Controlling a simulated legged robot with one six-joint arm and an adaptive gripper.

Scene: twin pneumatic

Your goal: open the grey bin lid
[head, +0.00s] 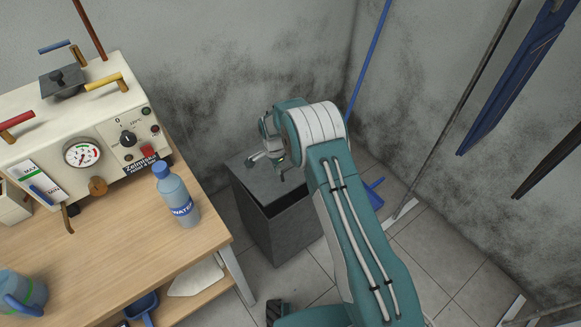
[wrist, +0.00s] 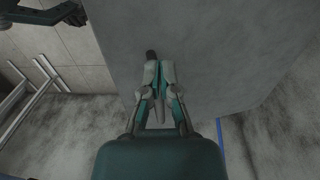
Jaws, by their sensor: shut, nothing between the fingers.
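The grey bin (head: 279,236) stands on the floor right of the wooden table, in the corner by the walls. Its flat grey lid (head: 262,187) lies over the top, with a dark band below its front edge; I cannot tell if that is a gap. My gripper (head: 268,162) is over the lid's back part, its fingers shut and empty. In the wrist view the fingers (wrist: 159,68) are together in front of the grey lid surface (wrist: 225,50). A small dark piece (wrist: 151,55) shows just beyond the fingertips; I cannot tell what it is or whether they touch.
The wooden table (head: 105,255) bears a cream machine (head: 60,130), a blue water bottle (head: 176,195) and a blue jug (head: 22,296). A blue pole (head: 369,60) leans in the corner behind the bin.

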